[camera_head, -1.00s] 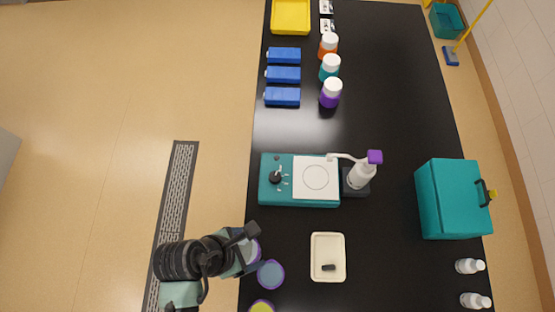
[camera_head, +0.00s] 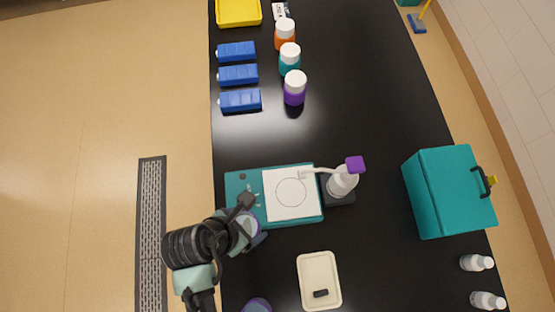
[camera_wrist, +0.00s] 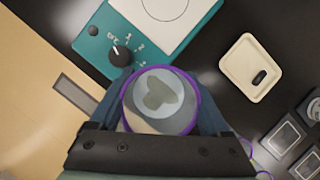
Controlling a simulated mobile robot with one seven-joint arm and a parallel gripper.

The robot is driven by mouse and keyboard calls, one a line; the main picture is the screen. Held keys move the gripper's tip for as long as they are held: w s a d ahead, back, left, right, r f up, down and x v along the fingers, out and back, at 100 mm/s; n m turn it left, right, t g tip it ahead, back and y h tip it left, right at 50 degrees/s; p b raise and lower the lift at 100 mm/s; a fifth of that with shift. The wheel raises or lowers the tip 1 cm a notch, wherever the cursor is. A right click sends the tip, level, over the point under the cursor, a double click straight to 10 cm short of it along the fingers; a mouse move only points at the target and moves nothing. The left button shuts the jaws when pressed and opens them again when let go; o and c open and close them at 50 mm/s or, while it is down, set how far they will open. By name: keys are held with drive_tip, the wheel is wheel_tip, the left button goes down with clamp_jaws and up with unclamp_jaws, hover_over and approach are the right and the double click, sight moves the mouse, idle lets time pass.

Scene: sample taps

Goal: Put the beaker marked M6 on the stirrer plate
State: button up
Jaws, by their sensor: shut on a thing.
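My gripper (camera_head: 252,220) is shut on a purple-rimmed clear beaker (camera_wrist: 160,100), which also shows between the fingers in the head view (camera_head: 247,225). No M6 mark is readable on it. The stirrer plate (camera_head: 240,184) is teal with a white square top (camera_head: 291,192) bearing a circle. In the head view the held beaker overlaps the plate's near left part, short of the white top. In the wrist view the stirrer's dial (camera_wrist: 121,56) lies just beyond the beaker. I cannot tell the beaker's height above the bench.
A cream tray (camera_head: 318,272) lies nearer. Another purple-rimmed beaker (camera_head: 257,305) is at the bottom edge. A teal case (camera_head: 450,190) stands far right.

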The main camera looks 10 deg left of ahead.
drive_tip(key=w+d+p, duration=0.1)
drive_tip(key=w+d, duration=0.1)
drive_tip(key=w, duration=0.1)
drive_tip(key=w+d+p, duration=0.1)
drive_tip(key=w+d, duration=0.2)
drive_tip(key=w, duration=0.1)
drive_tip(key=w+d+p, duration=0.1)
drive_tip(key=w+d, duration=0.2)
drive_tip(key=w, duration=0.1)
drive_tip(key=shift+w+d+r, duration=0.1)
drive_tip(key=shift+w+d, duration=0.05)
drive_tip(key=shift+w, duration=0.05)
drive_tip(key=shift+x, duration=0.95)
drive_tip(key=shift+f+p, duration=0.4)
drive_tip(key=shift+f, duration=0.5)
drive_tip(key=shift+s+f, duration=0.1)
drive_tip(key=o, duration=1.3)
